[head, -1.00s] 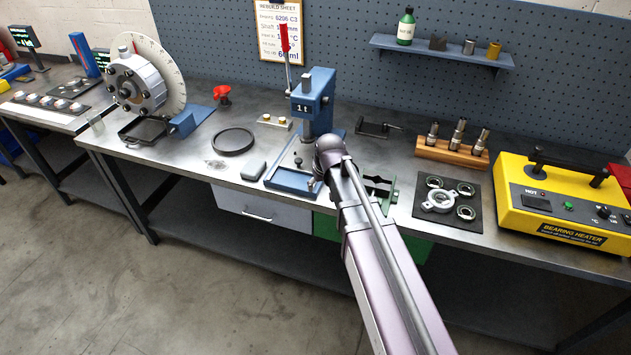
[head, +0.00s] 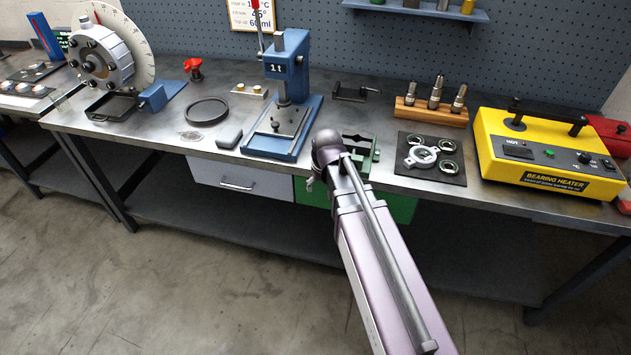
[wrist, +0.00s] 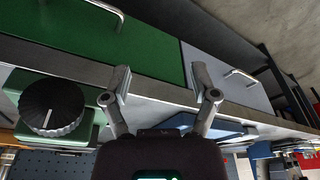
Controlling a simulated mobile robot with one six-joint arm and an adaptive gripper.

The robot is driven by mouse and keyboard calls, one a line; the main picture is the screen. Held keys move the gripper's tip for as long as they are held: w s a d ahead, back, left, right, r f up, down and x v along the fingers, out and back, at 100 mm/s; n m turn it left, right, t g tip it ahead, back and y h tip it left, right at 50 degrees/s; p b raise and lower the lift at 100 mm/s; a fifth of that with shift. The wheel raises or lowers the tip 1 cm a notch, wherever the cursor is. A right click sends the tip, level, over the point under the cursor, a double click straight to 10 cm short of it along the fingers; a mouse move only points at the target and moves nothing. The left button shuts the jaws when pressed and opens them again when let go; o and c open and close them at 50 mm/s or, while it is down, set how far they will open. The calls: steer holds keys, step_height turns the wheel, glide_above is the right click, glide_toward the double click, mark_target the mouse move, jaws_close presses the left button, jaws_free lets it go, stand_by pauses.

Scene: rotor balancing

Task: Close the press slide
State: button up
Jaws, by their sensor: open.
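The blue arbor press (head: 288,68), marked 1t, stands upright at the middle of the bench. A grey plate, which looks like the slide (head: 272,124), lies on its blue base (head: 262,148) under the ram. I cannot tell how far it is pulled out. In the head view my arm's end hides most of my gripper, just in front of the bench's front edge and right of the press base. In the wrist view my gripper (wrist: 163,88) is open and empty, its fingers before the bench edge. The press base (wrist: 228,127) shows beyond the right finger.
A green drawer (wrist: 60,45) and a grey drawer (wrist: 222,75) with bar handles lie under the bench edge. A black knob (wrist: 52,106) on a green fixture is left of the fingers. A grey block (head: 229,138) sits left of the press; a yellow heater (head: 545,150) stands at right.

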steer(key=shift+s+d+f+b, duration=0.3)
steer(key=shift+s+f+b, duration=0.05)
steer(key=shift+s+f, duration=0.2)
steer(key=shift+s+d+f+b, duration=0.3)
steer(key=shift+s+f+b, duration=0.05)
steer(key=shift+s+f, duration=0.15)
steer(key=s+d+r+m+g+p, duration=0.2)
steer(key=s+d+r+p, duration=0.2)
steer(key=s+d, duration=0.3)
steer(key=s, duration=0.3)
steer(key=shift+s+d+r+m+h+p, duration=0.15)
steer(key=shift+d+r+m+h+p, duration=0.15)
steer(key=shift+d+p, duration=0.1)
stand_by(0.3)
